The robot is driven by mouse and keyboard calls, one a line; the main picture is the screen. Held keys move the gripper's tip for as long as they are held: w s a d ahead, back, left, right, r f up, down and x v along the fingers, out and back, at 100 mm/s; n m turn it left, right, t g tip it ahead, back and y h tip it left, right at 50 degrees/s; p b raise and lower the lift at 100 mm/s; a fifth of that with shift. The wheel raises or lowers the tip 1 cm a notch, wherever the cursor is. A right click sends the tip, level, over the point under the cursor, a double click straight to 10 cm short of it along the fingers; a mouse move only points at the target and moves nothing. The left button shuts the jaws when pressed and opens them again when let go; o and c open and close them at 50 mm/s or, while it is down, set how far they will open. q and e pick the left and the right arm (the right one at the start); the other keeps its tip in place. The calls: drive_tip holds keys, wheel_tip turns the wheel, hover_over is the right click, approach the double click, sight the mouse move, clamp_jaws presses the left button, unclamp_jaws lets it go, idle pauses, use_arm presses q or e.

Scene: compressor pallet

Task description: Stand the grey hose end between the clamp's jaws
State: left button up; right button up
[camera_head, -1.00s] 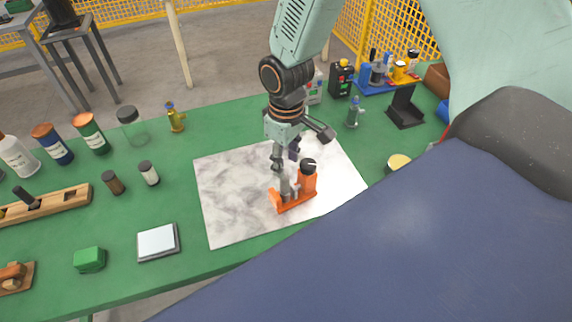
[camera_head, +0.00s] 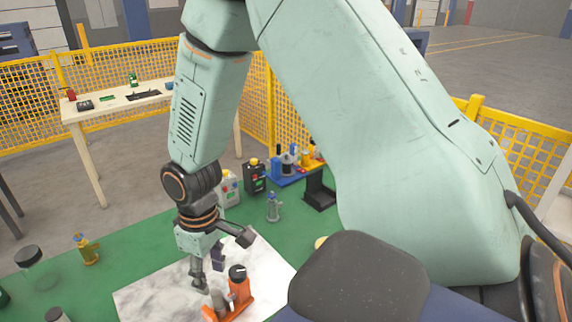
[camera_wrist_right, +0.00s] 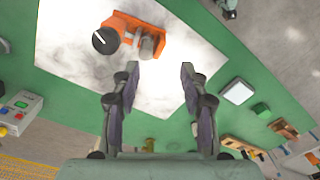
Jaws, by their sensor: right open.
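The orange clamp (camera_head: 240,290) stands on the white marbled board and has a black knob on its upright. It also shows in the right wrist view (camera_wrist_right: 140,30). The grey hose end (camera_wrist_right: 150,42) stands upright at the clamp, beside the orange upright. It shows partly in the head view (camera_head: 218,300), where the frame edge cuts the clamp's foot. Whether it sits fully between the jaws I cannot tell. My right gripper (camera_head: 208,273) is above the board beside the clamp. In the right wrist view its fingers (camera_wrist_right: 160,70) are apart and empty, clear of the hose end. My left gripper is out of view.
The white marbled board (camera_head: 150,295) lies on the green table (camera_head: 180,250). A grey box with buttons (camera_head: 228,190), a black box (camera_head: 255,178), a small grey bottle (camera_head: 273,207) and a black stand (camera_head: 320,190) are behind. Jars stand at the left.

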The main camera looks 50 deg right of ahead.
drive_tip(key=s+a+f+m, duration=0.1)
drive_tip(key=s+f+m, duration=0.1)
drive_tip(key=s+f, duration=0.6)
drive_tip(key=s+a+f+m, duration=0.1)
drive_tip(key=s+f+m, duration=0.1)
drive_tip(key=s+f, duration=0.7)
drive_tip(key=s, duration=0.5)
drive_tip(key=shift+s+f, duration=0.15)
drive_tip(key=shift+s, duration=0.25)
drive_tip(key=shift+w+a, duration=0.1)
